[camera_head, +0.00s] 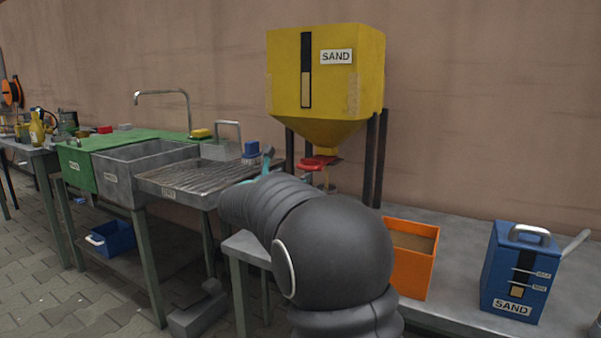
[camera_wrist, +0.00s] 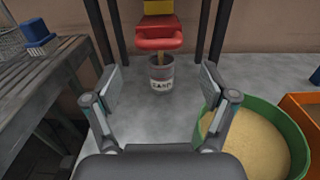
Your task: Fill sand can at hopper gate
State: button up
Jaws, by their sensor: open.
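The yellow sand hopper (camera_head: 325,75) stands on dark legs at the back of the bench, with a "SAND" label and a sight strip. Its red gate (camera_head: 319,162) is under the outlet; it also shows in the wrist view (camera_wrist: 158,38). A small grey-and-red can (camera_wrist: 161,76) with a partly legible label stands upright below the gate. A thin tan stream, apparently sand, runs from the gate to the can's mouth. My gripper (camera_wrist: 160,88) is open and empty, its fingers apart in front of the can. In the head view my arm hides most of the gripper.
A green tub of sand (camera_wrist: 285,130) is close to my right finger. An orange bin (camera_head: 412,275) and a blue "SAND" container (camera_head: 500,283) with handle and spout stand on the right. A sink (camera_head: 125,172) and ribbed drainboard are left. Hopper legs flank the can.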

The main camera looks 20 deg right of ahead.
jog(key=shift+v, duration=2)
jog(key=shift+d, duration=0.1)
dwell(5.9)
